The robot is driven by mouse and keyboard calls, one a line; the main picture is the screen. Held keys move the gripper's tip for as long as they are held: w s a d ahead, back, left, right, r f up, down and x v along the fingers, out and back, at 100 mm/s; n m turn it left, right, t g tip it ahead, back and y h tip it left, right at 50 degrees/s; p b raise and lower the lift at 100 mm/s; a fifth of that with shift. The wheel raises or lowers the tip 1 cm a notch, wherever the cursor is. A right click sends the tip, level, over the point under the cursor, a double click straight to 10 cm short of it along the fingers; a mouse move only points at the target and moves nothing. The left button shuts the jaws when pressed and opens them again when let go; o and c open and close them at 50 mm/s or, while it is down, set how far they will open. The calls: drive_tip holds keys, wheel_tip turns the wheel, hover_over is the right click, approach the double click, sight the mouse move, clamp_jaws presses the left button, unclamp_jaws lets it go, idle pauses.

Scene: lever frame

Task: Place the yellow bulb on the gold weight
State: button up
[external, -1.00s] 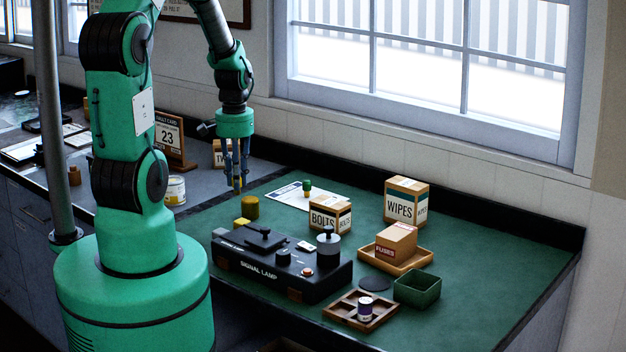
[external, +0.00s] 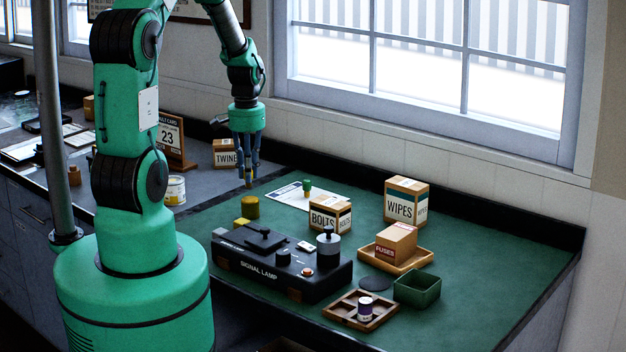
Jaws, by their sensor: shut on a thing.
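The gold weight (external: 250,208) is a short dull-gold cylinder standing on the green mat, behind the signal lamp box.
The black signal lamp box (external: 280,264) stands in front. A green-topped bulb (external: 307,186) stands on a white sheet (external: 284,196). The BOLTS box (external: 330,215) is to the right.

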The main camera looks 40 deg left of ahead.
drive_tip(key=shift+w+a+f, duration=0.1)
drive_tip(key=shift+w+f, duration=0.15)
drive_tip(key=shift+f, duration=1.55)
drive_tip(key=shift+f, duration=0.15)
drive_tip(key=o, duration=0.9)
drive_tip(key=shift+o, duration=0.2)
wheel_tip(320, 180, up, 12)
drive_tip(key=shift+r, duration=0.15)
